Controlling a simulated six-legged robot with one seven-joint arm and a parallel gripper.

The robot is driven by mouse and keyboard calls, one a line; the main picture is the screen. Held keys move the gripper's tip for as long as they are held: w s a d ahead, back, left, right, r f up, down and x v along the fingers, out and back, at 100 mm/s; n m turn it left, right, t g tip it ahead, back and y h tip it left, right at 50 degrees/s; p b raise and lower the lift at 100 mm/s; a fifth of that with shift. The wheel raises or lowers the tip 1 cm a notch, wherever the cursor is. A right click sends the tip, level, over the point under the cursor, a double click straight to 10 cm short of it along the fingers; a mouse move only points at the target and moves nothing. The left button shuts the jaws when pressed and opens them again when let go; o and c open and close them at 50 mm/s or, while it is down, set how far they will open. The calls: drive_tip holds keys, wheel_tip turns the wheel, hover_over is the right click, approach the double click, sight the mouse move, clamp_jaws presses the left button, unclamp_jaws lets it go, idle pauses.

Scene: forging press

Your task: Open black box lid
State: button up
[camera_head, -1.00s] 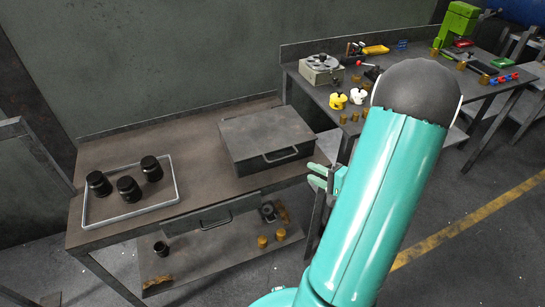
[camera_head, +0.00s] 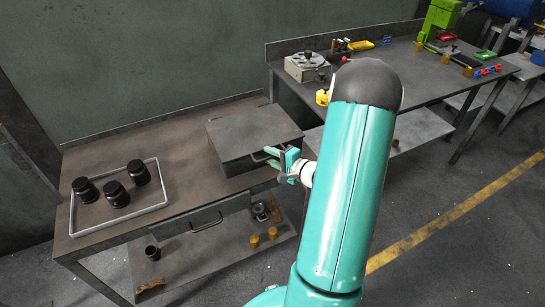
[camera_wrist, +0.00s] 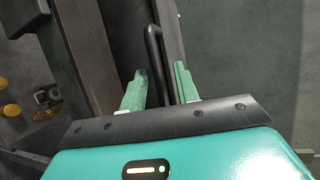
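The black box (camera_head: 252,135) sits on the right part of the near workbench with its lid down. A bar handle sits on its front side. My gripper (camera_head: 272,158) is at the box's front, by the handle. In the wrist view my gripper (camera_wrist: 160,85) has its two green fingers apart, with the black handle (camera_wrist: 155,55) between and just beyond them. The fingers do not visibly touch the handle. In the head view my gripper hides part of the handle.
A wire-rimmed tray (camera_head: 120,222) with several black cylinders stands at the bench's left. A drawer (camera_head: 205,220) is below the top, and a lower shelf (camera_head: 215,255) holds small parts. A second table (camera_head: 400,75) with tools stands at the back right.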

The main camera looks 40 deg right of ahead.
drive_tip(key=shift+c, duration=0.4)
clamp_jaws()
drive_tip(key=shift+r, duration=0.15)
